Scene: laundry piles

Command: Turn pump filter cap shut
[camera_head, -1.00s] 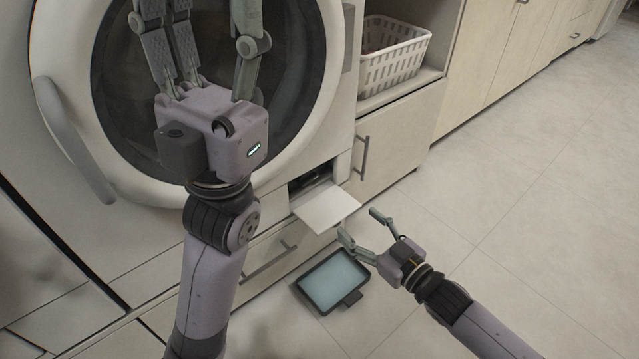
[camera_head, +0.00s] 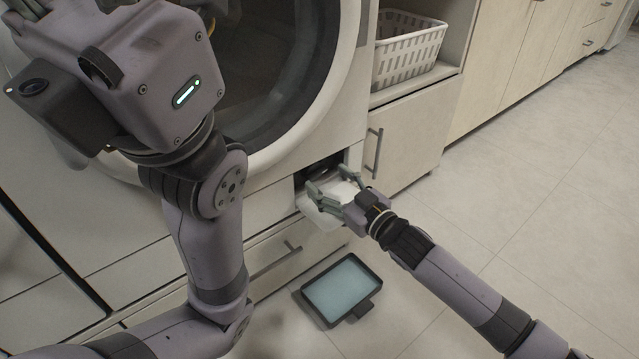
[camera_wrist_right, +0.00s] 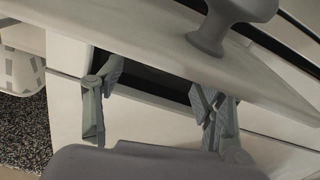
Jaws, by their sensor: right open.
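The washing machine's small filter opening (camera_head: 318,172) is a dark recess low on its front, with a white flap (camera_head: 322,213) folded down below it. My right gripper (camera_head: 334,182) is open at this opening, its two fingers spread over the flap. In the right wrist view, the fingers of my right gripper (camera_wrist_right: 155,105) stand apart on either side of the dark opening (camera_wrist_right: 150,82). I cannot make out the filter cap in the dark. My left gripper's body (camera_head: 150,80) shows large at the upper left; its fingers are out of the picture.
A dark shallow tray (camera_head: 309,302) with a pale blue inside lies on the floor below the opening. A drawer handle (camera_head: 277,262) sticks out at the machine's base. A white basket (camera_head: 408,57) stands on a shelf at the right.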

